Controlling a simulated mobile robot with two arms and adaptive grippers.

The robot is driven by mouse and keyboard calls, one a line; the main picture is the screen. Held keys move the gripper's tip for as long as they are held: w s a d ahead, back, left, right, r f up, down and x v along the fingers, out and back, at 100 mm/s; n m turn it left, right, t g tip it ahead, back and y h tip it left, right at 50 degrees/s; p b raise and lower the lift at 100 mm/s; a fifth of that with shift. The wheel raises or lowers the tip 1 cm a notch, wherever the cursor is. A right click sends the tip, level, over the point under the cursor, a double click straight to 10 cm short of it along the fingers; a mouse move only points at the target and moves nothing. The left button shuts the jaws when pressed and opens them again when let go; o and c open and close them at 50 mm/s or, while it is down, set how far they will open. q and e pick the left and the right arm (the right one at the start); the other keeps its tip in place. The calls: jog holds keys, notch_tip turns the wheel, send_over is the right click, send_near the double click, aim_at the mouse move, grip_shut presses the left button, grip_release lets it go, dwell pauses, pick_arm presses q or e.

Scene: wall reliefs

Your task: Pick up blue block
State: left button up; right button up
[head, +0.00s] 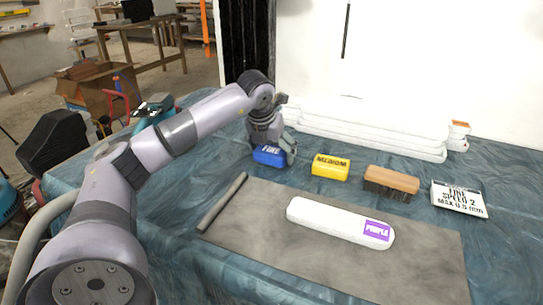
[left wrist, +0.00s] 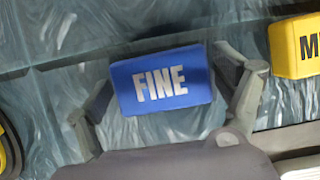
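The blue block (head: 269,155) marked FINE lies on the blue cloth-covered table, at the left of a row of items. My left gripper (head: 275,150) reaches down over it, and part of the block's right end is hidden behind a finger. In the left wrist view the blue block (left wrist: 162,80) sits between the two spread fingers of my left gripper (left wrist: 165,85), one at each short end. The gripper looks open; the fingertips are very close to the block's ends, and I cannot tell whether they touch. My right gripper is not in view.
A yellow MEDIUM block (head: 330,168) lies just right of the blue one. Further right are a wooden brush (head: 390,181) and a white sign (head: 459,199). White slabs (head: 370,130) are stacked behind. A white PURPLE-labelled bar (head: 335,221) and grey rod (head: 222,202) lie in front.

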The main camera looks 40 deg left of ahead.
pick_arm(q)
jog(key=c, duration=0.9)
jog(key=shift+r, duration=0.15)
jog(key=shift+r, duration=0.2)
notch_tip(320, 180, up, 9)
jog(key=shift+r+p, duration=0.1)
jog(key=shift+p, duration=1.05)
notch_tip(320, 180, up, 8)
jog(key=r+p, duration=0.1)
jog(key=p, duration=0.1)
send_over(272, 150)
jog(key=shift+a+r, duration=0.1)
jog(key=shift+r, duration=0.5)
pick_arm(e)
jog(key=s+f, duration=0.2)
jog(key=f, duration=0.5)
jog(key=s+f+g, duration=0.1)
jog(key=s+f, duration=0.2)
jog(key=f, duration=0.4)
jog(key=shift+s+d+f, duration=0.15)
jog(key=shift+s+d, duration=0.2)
pick_arm(q)
jog(key=o, duration=0.7)
jog(key=c, duration=0.5)
